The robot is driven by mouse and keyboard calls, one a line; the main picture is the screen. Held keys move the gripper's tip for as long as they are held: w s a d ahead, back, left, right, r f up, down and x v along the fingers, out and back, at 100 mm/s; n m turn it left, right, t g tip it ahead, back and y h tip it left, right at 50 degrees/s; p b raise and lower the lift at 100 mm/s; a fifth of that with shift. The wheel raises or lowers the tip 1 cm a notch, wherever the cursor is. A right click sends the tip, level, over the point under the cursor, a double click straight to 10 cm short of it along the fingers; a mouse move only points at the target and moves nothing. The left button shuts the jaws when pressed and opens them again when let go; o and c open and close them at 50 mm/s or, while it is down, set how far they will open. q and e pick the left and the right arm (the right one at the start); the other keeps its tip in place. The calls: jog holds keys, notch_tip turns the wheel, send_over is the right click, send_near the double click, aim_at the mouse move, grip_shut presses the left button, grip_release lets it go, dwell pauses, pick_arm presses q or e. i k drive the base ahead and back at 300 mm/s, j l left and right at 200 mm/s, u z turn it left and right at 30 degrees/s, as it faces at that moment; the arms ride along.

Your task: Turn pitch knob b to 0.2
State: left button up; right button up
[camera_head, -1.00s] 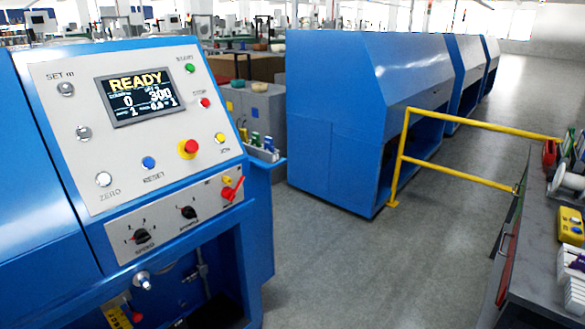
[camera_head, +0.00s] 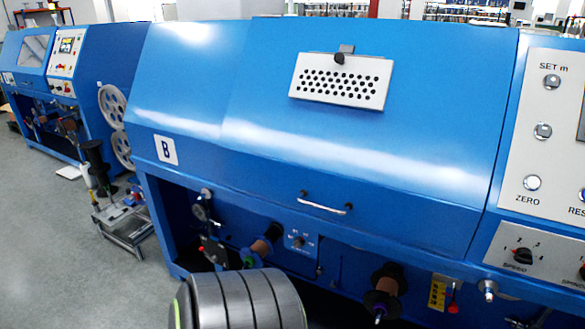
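The blue machine marked B (camera_head: 365,125) fills the middle of the head view, with its B label (camera_head: 166,150) on the left of the front. Under the hood, a small plate with a dark knob (camera_head: 299,241) sits in the recess; its marks are too small to read. At the right edge, a control panel (camera_head: 520,150) is cut off by the frame. It carries a black SPEED knob (camera_head: 523,256) and part of another knob beside it. I cannot tell from readable labels which knob is the pitch knob. Neither gripper is in view.
Spools (camera_head: 385,285) and rollers stick out of the recess below the hood handle (camera_head: 325,205). A second blue machine (camera_head: 60,80) stands at the far left. A small low metal stand (camera_head: 125,220) is between them. Grey floor (camera_head: 50,240) is clear at the left.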

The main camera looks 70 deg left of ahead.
aim_at(299, 241)
jog(key=u, duration=2.25)
